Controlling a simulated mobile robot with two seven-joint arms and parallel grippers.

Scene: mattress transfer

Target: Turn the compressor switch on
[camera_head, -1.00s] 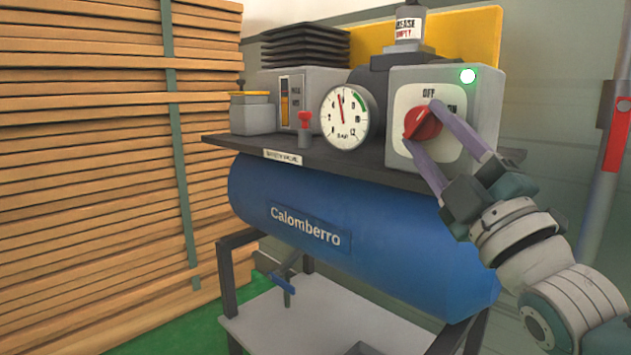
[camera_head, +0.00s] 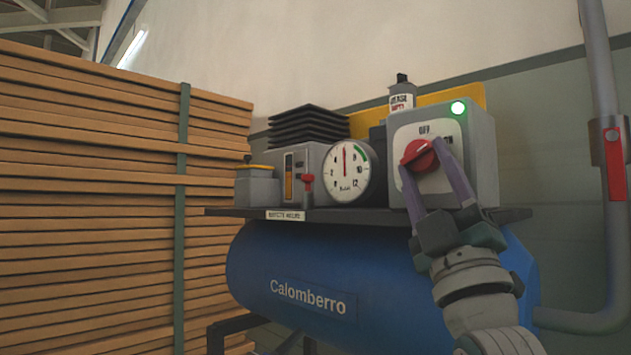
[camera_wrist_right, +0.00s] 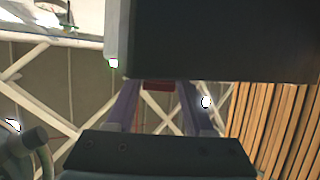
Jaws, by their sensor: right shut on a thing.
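In the right wrist view, a strip of the red knob (camera_wrist_right: 158,87) shows between the two fingers, below the dark box. The dial's second label is partly hidden by a finger. My left gripper is in neither current view.
The blue Calomberro tank (camera_head: 400,290) hangs below a dark shelf (camera_head: 370,216). Stacked planks (camera_head: 90,200) fill the left; a grey pipe (camera_head: 600,70) with a red handle (camera_head: 613,160) is at right.

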